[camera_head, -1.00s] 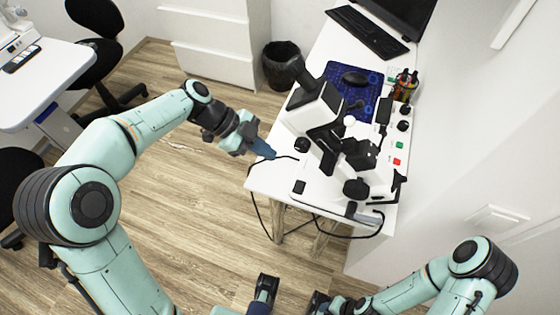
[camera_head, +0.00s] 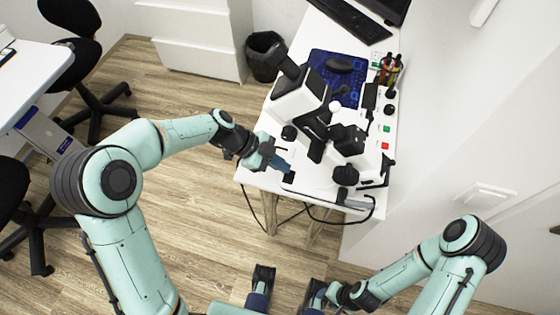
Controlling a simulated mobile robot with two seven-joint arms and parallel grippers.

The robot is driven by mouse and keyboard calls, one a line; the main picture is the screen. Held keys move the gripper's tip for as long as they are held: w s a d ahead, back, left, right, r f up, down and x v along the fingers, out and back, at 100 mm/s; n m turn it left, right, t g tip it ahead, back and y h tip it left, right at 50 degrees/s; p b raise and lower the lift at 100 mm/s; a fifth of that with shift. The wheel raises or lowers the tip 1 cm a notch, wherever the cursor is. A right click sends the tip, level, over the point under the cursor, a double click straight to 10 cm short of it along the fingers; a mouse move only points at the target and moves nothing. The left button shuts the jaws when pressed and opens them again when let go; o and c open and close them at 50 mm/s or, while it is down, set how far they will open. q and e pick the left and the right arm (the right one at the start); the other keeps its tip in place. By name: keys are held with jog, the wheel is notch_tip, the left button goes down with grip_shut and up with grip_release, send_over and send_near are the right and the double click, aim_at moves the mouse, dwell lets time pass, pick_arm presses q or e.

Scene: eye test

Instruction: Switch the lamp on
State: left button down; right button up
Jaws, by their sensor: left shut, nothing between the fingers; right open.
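A white and black microscope (camera_head: 300,97) stands on the white table; I cannot tell for sure which part is its lamp. A small black square (camera_head: 289,178), perhaps a switch, is at the near left of its base. My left gripper (camera_head: 287,169) is shut and empty, its blue fingertips at the table's left side, close above or beside this square; contact cannot be told. My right gripper (camera_head: 288,277) is open and empty at the bottom of the view, its two dark-tipped fingers wide apart, in front of the table and away from the microscope.
Green (camera_head: 387,128) and red (camera_head: 385,146) buttons are right of the microscope. A blue mat (camera_head: 322,60), a pen holder (camera_head: 389,70) and a keyboard (camera_head: 350,20) are farther back. A black cable (camera_head: 340,222) hangs off the near edge. A bin (camera_head: 262,62) stands left of the table.

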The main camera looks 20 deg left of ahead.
pick_arm(q)
jog(key=shift+w+f+n+g+p, duration=0.35)
jog(key=shift+f+n+g, duration=0.1)
jog(key=shift+g, duration=0.35)
jog(key=shift+s+f, duration=0.15)
jog(key=shift+s, duration=0.15)
jog(key=shift+s+f+b, duration=0.1)
jog(key=shift+s+b, duration=0.3)
jog(key=shift+b, duration=0.2)
jog(key=shift+s, duration=0.35)
jog(key=shift+r, duration=0.2)
